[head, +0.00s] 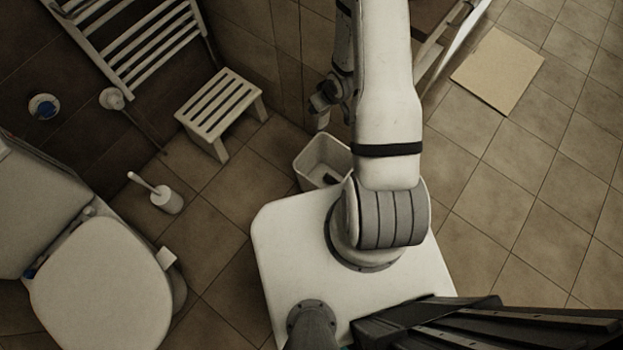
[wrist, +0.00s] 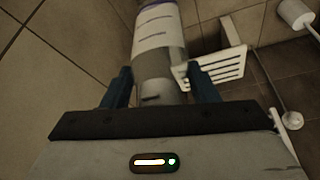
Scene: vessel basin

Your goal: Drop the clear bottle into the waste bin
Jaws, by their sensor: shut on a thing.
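The bottle (wrist: 158,40), with a pale label and a see-through grey lower part, stands between the two dark blue fingers of my gripper (wrist: 158,82) in the wrist view. The gripper is shut on it. In the head view my gripper (head: 323,103) is a small dark shape beyond my arm, and I cannot clearly make out the bottle there. The waste bin (head: 308,160) is a pale open-topped box on the floor, just below the gripper in the picture. My arm hides its right side. Something small and dark shows inside. I cannot make out the bin in the wrist view.
A white slatted stool (head: 218,105) stands left of the bin; it also shows in the wrist view (wrist: 222,68). A toilet brush (head: 165,198) and a toilet (head: 105,285) are farther left. A towel rack (head: 150,45) is on the wall. A beige mat (head: 498,70) lies on open floor at right.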

